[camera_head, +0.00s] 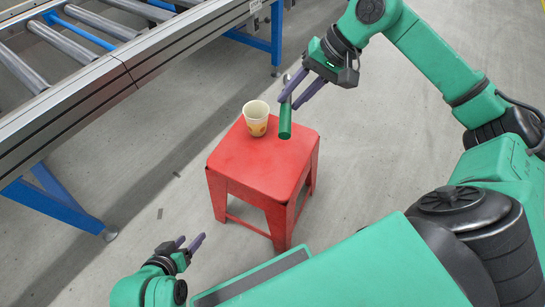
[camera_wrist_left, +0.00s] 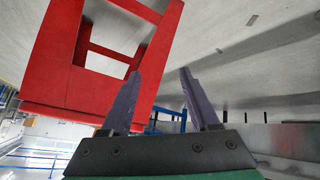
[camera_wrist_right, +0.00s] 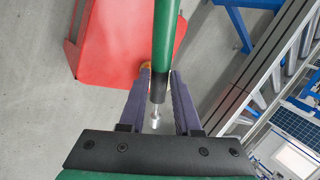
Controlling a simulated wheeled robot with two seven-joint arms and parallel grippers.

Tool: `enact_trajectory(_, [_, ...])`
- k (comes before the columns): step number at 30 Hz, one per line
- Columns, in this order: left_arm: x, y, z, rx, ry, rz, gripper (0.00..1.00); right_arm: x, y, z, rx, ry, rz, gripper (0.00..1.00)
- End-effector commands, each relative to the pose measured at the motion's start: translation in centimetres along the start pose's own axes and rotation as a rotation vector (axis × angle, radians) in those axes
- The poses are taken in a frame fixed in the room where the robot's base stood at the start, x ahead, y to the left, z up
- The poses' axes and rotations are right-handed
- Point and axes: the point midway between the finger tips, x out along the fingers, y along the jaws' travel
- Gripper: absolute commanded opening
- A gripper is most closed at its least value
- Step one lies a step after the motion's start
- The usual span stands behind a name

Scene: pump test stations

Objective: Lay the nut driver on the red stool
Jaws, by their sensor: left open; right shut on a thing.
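The nut driver (camera_head: 285,121) has a green handle, a black collar and a metal shaft. My right gripper (camera_head: 294,99) is shut on it and holds it above the red stool's back right part. The nut driver (camera_wrist_right: 163,45) also shows between the fingers of the right gripper (camera_wrist_right: 160,91) in the right wrist view. The red stool (camera_head: 248,166) stands upright on the floor; its side and legs (camera_wrist_left: 58,60) show in the left wrist view. My left gripper (camera_head: 192,243) is open and empty, low at the front left of the stool. It also shows in the left wrist view (camera_wrist_left: 160,82).
A paper cup (camera_head: 256,118) stands upright on the stool's back left part, close to the nut driver. The front of the stool top is bare. A roller conveyor (camera_head: 110,62) with blue legs runs along the left. The grey floor around the stool is mostly clear.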

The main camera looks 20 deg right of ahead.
Motion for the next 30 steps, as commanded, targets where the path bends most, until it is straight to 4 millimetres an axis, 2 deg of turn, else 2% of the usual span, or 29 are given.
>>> enact_trajectory(3, [2.4, 1.6, 0.6, -0.014, 0.131, 0.054, 0.62, 3.0, 1.9, 0.1, 0.001, -0.006, 0.006, 0.0])
enact_trajectory(8, [4.1, 3.9, 0.9, -0.055, 0.339, 0.12, 0.62, 7.0, 4.3, 0.2, 0.0, -0.007, 0.007, 0.0])
enact_trajectory(13, [5.1, 4.0, 1.4, -0.075, 0.414, 0.133, 0.62, 11.3, 6.7, 0.2, -0.001, -0.006, 0.003, 0.0])
enact_trajectory(24, [6.4, 3.7, 2.3, -0.088, 0.444, 0.134, 0.62, 16.2, 9.6, 0.1, -0.003, -0.003, 0.001, 0.0])
enact_trajectory(30, [6.3, 3.8, 2.2, -0.088, 0.446, 0.134, 0.62, 16.1, 9.6, 0.1, -0.004, -0.002, 0.002, 0.0])
